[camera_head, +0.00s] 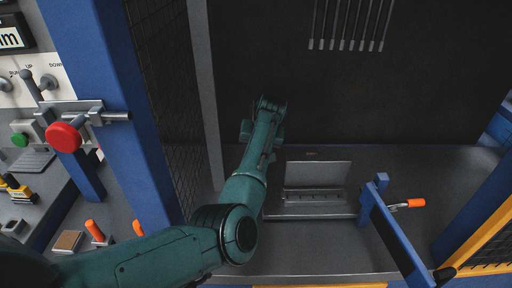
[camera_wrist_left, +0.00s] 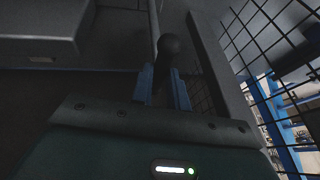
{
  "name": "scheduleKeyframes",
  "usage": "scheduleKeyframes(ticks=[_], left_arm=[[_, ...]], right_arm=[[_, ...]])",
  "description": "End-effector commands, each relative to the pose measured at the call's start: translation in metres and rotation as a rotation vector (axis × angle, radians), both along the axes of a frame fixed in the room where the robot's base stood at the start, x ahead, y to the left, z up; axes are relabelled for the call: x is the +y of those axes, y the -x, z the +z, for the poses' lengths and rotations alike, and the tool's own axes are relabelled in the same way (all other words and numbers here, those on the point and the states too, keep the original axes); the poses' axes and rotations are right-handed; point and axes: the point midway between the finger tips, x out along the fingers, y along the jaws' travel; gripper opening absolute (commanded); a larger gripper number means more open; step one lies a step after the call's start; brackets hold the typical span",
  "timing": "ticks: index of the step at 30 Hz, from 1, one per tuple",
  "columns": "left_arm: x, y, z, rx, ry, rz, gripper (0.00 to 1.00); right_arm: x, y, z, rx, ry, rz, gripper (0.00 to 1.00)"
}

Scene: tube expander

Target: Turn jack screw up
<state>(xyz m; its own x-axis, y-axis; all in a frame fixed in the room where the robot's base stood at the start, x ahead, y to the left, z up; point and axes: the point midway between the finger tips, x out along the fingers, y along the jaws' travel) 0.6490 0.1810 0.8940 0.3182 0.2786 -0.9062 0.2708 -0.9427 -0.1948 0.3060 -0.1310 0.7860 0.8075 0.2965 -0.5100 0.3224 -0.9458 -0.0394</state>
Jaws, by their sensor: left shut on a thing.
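My left arm reaches in from the left in the head view, across the grey bench toward the dark back wall. Its gripper is hidden there behind the wrist. In the left wrist view the blue fingers of my left gripper (camera_wrist_left: 164,85) are shut on a dark handle with a round knob (camera_wrist_left: 169,46). The part between the fingers is dark and hard to make out. I cannot tell from these frames whether this handle belongs to the jack screw. My right gripper is not in view.
A grey block with an open lid (camera_head: 318,176) stands right of my arm. A blue post (camera_head: 110,100) and black mesh (camera_head: 170,90) stand close left. A red knob (camera_head: 63,137) sits before the control panel.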

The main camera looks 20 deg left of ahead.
Motion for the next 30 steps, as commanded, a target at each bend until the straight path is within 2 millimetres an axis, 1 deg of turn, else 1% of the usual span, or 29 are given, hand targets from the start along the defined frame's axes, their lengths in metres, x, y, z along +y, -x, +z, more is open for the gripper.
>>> scheduleKeyframes(ticks=[1, 4, 11, 17, 20, 23, 30], left_arm=[[0.000, 0.000, 0.000, 0.000, 0.001, 0.000, 0.08], [0.000, 0.000, 0.000, 0.000, 0.001, 0.000, 0.00], [0.000, 0.000, 0.001, 0.000, 0.001, -0.007, 0.00], [0.001, 0.001, 0.004, 0.002, -0.001, -0.059, 0.00], [0.002, 0.001, 0.006, 0.002, 0.000, -0.111, 0.00], [0.003, 0.002, 0.007, 0.002, -0.001, -0.183, 0.00], [0.006, 0.003, 0.005, 0.002, -0.003, -0.402, 0.00]], right_arm=[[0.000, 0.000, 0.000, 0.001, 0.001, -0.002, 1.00], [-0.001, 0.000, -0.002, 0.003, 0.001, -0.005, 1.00], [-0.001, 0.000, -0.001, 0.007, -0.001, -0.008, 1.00], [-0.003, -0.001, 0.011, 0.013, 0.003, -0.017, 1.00], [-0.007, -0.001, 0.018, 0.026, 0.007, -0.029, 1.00], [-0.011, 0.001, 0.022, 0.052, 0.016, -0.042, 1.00], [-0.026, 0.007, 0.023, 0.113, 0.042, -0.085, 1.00]])
